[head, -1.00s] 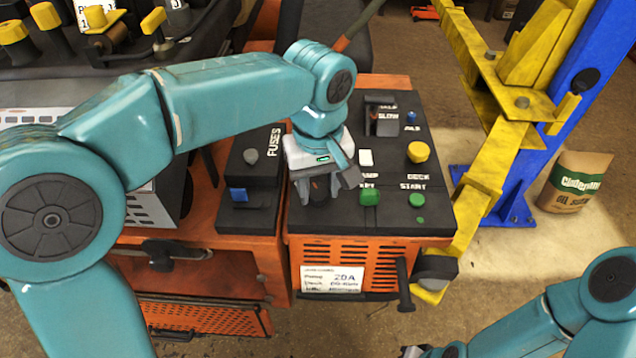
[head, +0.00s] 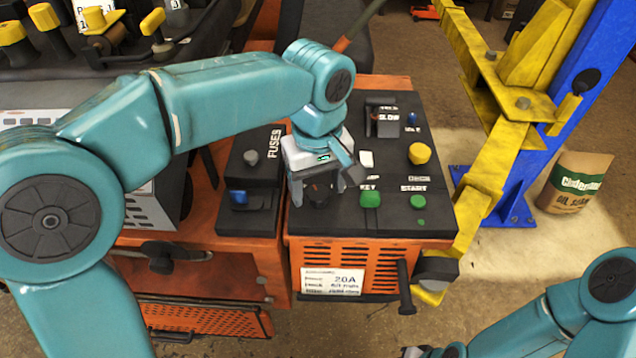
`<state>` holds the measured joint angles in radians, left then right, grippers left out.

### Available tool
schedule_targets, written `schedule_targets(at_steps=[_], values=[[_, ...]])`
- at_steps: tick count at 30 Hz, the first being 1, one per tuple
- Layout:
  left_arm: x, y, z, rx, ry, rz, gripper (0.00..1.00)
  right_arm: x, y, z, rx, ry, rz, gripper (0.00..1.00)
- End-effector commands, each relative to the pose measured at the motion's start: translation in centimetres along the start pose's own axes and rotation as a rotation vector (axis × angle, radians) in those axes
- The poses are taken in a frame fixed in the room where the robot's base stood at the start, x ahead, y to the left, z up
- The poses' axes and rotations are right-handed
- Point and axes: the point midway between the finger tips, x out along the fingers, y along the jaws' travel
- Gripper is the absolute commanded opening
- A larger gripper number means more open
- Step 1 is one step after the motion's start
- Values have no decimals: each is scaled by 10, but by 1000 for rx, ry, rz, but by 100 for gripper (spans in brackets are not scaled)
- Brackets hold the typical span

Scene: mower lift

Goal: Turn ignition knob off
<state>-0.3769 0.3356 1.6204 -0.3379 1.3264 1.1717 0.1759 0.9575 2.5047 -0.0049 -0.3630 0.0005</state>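The control panel (head: 345,222) is a black top on an orange mower body. A dark round knob (head: 319,193) sits at its left side, below my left gripper. My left gripper (head: 318,190) points down over this knob, with its two fingers apart on either side of it. The gripper hides much of the knob, so its angle and any contact are hard to tell. A "KEY" label shows just right of the gripper. My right gripper (head: 430,351) is at the bottom edge, mostly cut off, and its fingers cannot be made out.
A green button (head: 370,199), a second green button (head: 417,202), a yellow knob (head: 419,153) and a lever (head: 383,118) are also on the panel. A fuse box (head: 250,180) stands to the left. A yellow-and-blue lift post (head: 520,160) and a paper sack (head: 575,182) are right.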

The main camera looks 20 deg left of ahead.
Motion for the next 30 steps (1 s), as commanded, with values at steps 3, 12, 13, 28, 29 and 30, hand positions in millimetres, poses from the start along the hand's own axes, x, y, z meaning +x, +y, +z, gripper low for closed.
schedule_targets(at_steps=[3,12,13,28,29,30], values=[[0,0,1,1,-3,-2,67,0,0,0,0,0,0,0],[-40,1,0,2,-1,3,67,-2,-1,0,0,0,0,0],[-48,1,0,2,-1,2,67,-3,-1,0,0,0,0,0],[-156,1,-1,1,-2,0,67,-22,-8,0,0,0,0,0],[-158,1,-1,1,-2,-1,67,-23,-8,0,0,0,0,0],[-161,1,-1,1,-2,0,67,-23,-8,0,0,0,0,0]])
